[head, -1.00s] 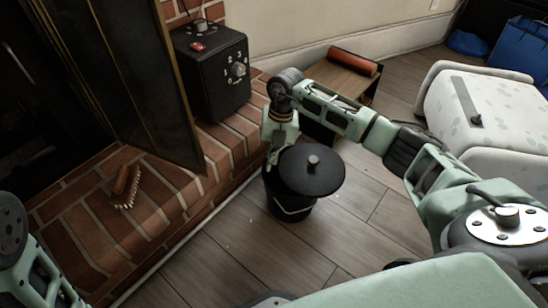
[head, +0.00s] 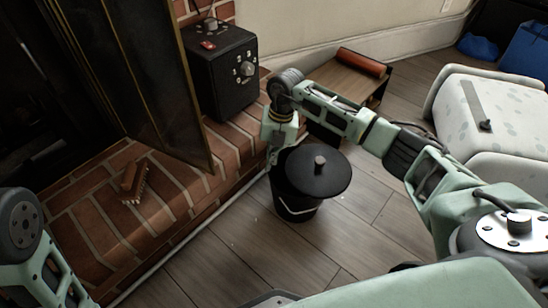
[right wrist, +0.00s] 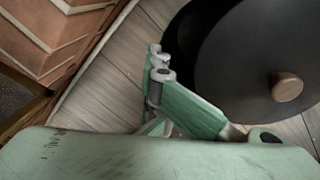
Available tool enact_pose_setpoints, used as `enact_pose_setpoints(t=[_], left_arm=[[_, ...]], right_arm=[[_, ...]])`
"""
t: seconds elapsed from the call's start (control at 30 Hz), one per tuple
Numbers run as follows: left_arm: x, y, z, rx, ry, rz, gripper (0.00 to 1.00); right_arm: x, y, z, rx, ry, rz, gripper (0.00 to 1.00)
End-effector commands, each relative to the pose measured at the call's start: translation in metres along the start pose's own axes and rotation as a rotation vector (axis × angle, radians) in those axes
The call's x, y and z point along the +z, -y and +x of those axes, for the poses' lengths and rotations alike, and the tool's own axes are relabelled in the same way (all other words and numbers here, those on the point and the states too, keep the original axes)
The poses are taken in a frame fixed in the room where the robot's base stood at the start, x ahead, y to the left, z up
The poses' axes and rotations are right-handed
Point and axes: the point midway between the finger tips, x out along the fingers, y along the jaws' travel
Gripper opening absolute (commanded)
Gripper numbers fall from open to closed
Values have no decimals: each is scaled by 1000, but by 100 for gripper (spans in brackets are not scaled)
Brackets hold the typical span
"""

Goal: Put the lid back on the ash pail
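The black round lid (head: 325,184) with a brown knob lies over the top of the dark ash pail (head: 293,206). It reaches out past the pail's right side; I cannot tell whether it is fully seated. The lid (right wrist: 245,75) and its knob also show in the right wrist view, with a darker crescent of the pail (right wrist: 188,40) to its left. My right gripper (head: 275,158) points down beside the pail's left edge, away from the knob. Its fingers are partly hidden, and I cannot tell whether they touch the pail or lid. My left gripper is out of the head view.
The brick hearth (head: 185,215) runs along the left of the pail, with a brush (head: 132,180) and a black box with a dial (head: 222,75) on it. A low wooden table (head: 345,82) stands behind. A spotted white seat (head: 485,110) is at the right. The floor in front is clear.

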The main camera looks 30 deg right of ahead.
Motion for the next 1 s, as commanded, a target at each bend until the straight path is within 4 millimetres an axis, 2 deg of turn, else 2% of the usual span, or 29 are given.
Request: enact_pose_setpoints(t=[1.0], left_arm=[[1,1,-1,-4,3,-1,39]], right_arm=[[-2,-21,1,1,1,1,0]])
